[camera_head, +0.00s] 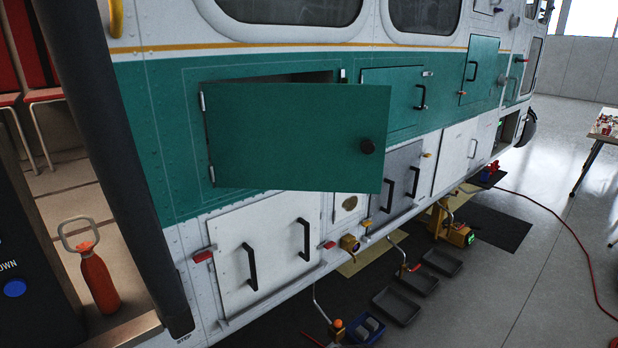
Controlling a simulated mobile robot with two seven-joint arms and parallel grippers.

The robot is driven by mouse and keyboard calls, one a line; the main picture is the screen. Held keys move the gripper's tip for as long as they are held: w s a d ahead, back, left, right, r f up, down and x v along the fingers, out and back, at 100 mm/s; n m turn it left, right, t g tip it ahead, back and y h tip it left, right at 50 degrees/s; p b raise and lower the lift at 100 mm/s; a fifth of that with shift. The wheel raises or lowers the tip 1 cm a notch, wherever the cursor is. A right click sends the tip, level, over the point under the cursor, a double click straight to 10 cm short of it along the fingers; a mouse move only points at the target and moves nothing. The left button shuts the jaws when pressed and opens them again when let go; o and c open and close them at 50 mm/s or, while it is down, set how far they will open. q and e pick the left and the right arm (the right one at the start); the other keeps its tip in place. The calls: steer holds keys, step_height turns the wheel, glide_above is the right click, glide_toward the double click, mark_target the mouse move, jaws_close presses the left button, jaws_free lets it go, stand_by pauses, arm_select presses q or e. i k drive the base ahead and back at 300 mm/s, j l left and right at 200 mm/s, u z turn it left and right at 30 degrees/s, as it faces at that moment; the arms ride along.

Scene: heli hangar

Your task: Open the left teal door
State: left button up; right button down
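The left teal door (290,140) is on the side of the white and teal helicopter. It stands partly open, swung out on its hinges at the left edge, with a dark gap showing above it. Neither of my grippers shows in the head view.
White lower panels (262,250) with black handles lie below the door. Black trays (397,305) and yellow equipment (452,232) stand on the floor beside the helicopter. A red bottle (97,278) stands at the left. A red cable (575,240) crosses the open floor at right.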

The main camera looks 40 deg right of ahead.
mark_target(326, 137)
steer(key=l+u, duration=0.2)
steer(key=u, duration=0.3)
steer(key=l+u, duration=0.2)
steer(key=u, duration=0.3)
steer(key=l+u, duration=0.2)
steer(key=u, duration=0.3)
steer(key=k+l+u, duration=0.25)
steer(key=l+u, duration=0.2)
steer(key=k+l+u, duration=0.3)
steer(key=u, duration=0.15)
steer(key=k+l+u, duration=0.6)
steer(key=k, duration=0.3)
